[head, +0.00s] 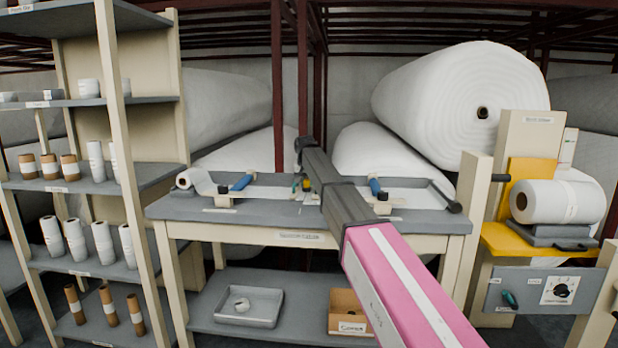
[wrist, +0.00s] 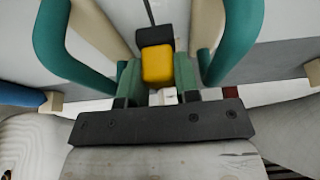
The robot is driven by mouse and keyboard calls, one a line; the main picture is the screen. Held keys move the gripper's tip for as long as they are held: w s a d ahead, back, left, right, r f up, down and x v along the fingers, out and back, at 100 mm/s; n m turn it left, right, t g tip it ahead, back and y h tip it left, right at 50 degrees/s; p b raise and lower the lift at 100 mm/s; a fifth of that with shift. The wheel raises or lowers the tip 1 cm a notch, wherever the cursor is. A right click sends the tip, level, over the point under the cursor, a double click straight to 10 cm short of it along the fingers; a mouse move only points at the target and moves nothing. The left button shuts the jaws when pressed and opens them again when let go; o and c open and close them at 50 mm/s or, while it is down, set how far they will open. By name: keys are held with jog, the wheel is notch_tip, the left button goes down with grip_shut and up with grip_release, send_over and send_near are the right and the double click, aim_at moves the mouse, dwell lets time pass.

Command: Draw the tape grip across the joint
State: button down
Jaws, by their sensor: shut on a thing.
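My gripper (wrist: 158,82) is shut on a yellow block, the tape grip (wrist: 157,62), which sits between its two green fingers in the wrist view. In the head view the tape grip (head: 306,184) is a small yellow spot over the middle of the worktable (head: 250,212). White wadding (head: 268,193) lies to the left of it, and more white wadding (head: 405,196) lies to the right. The joint between them is mostly hidden behind my arm and gripper. A small white piece (wrist: 165,97) shows just below the tape grip in the wrist view.
Blue-handled clamps stand left (head: 242,183) and right (head: 375,188) of the middle. A white roll (head: 195,181) lies at the table's left end. Teal curved bars (wrist: 235,40) flank the gripper closely. A shelf rack (head: 115,130) stands left, a yellow stand (head: 500,240) right.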

send_near(303, 203)
jog(key=x, duration=0.4)
jog(key=shift+f, duration=0.35)
jog(key=shift+s, duration=0.1)
jog(key=c, duration=0.8)
grip_release()
jog(key=shift+c, duration=0.2)
jog(key=v, duration=1.1)
jog(key=shift+s+f, duration=0.1)
